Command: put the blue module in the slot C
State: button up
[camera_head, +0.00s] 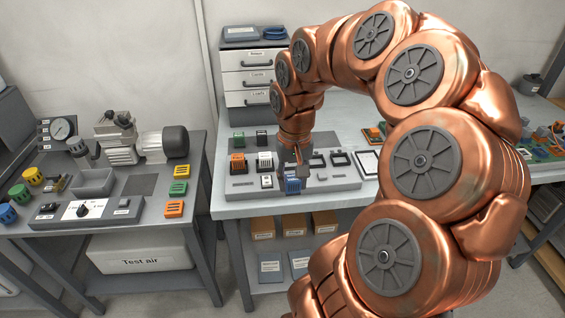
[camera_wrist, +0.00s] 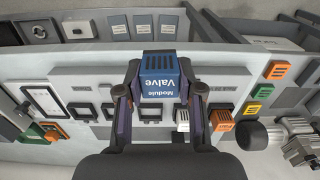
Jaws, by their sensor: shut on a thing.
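The blue module (camera_wrist: 160,76), labelled "Valve Module", is between the two fingers of my gripper (camera_wrist: 159,88) in the wrist view, and my gripper is shut on it. In the head view the blue module (camera_head: 292,185) shows at the front edge of the grey slot board (camera_head: 345,184), below my gripper (camera_head: 300,165). From these views I cannot tell its exact height over the board. Dark-framed empty slots (camera_head: 339,159) are to its right. The slot letters are too small to read, so I cannot tell which is slot C.
An orange module (camera_head: 237,163) and a white module (camera_head: 265,160) sit on the board's left part. A white-screened tablet (camera_head: 369,162) lies at its right. A drawer unit (camera_head: 250,75) stands behind. Left is a bench with a compressor (camera_head: 120,140).

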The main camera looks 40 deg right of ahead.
jog(key=shift+s+d, duration=0.25)
jog(key=shift+s, duration=0.3)
jog(key=shift+d+r, duration=0.1)
jog(key=shift+d, duration=0.05)
jog(key=p, duration=0.4)
send_over(291, 165)
jog(key=shift+f, duration=0.7)
jog(key=shift+f+p, duration=0.95)
jog(key=shift+f, duration=0.85)
jog(key=shift+f+b, duration=0.2)
jog(key=shift+b, duration=0.1)
jog(key=o, duration=1.2)
jog(key=shift+r, duration=0.1)
